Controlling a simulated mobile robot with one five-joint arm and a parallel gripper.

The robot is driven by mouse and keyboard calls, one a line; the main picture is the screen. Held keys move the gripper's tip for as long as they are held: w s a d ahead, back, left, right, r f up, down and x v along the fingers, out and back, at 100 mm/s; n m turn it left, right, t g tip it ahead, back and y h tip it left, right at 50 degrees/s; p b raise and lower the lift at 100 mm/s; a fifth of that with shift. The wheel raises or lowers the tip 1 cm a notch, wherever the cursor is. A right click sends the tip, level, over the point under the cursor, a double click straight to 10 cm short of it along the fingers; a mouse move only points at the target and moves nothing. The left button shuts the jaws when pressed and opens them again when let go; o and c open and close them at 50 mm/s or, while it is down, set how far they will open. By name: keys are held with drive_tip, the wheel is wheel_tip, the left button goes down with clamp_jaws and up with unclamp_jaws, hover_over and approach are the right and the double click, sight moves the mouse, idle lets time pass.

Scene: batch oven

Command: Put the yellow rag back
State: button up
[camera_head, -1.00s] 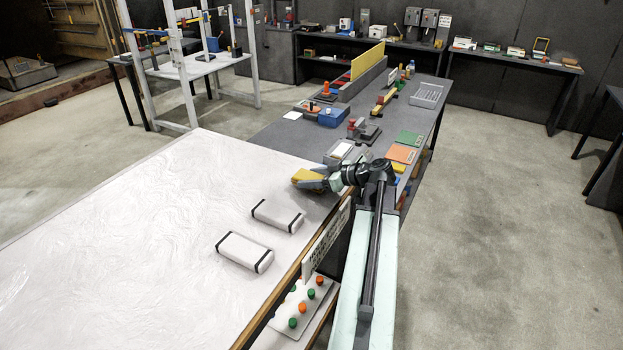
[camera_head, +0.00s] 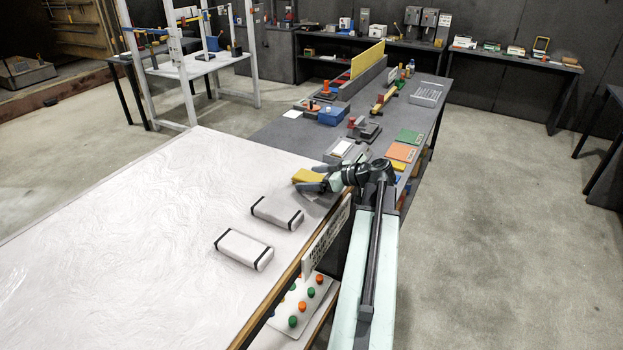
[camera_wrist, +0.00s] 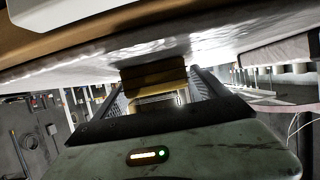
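The yellow rag (camera_head: 307,175) is a small folded block at the far right corner of the large white-topped table (camera_head: 130,220). My gripper (camera_head: 318,181) is at the rag, with a dark finger showing on its near side. In the wrist view the rag (camera_wrist: 153,76) sits between the two fingertips, against the pale tabletop, which appears above it in this picture. The fingers (camera_wrist: 155,88) look spread to either side of the rag, and I see no clear grip. Whether either finger touches it is too small to tell.
Two white blocks with dark end bands (camera_head: 277,212) (camera_head: 244,249) lie on the white table, nearer me. A grey bench (camera_head: 280,138) behind holds a blue box (camera_head: 331,117), coloured pads (camera_head: 402,152) and small fixtures. A button panel (camera_head: 300,307) sits low at the front.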

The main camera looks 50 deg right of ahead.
drive_tip(key=shift+s, duration=0.1)
drive_tip(key=p+v, duration=0.3)
drive_tip(key=v, duration=0.4)
drive_tip(key=shift+r, duration=0.15)
drive_tip(key=shift+s+d, duration=0.1)
drive_tip(key=shift+s, duration=0.15)
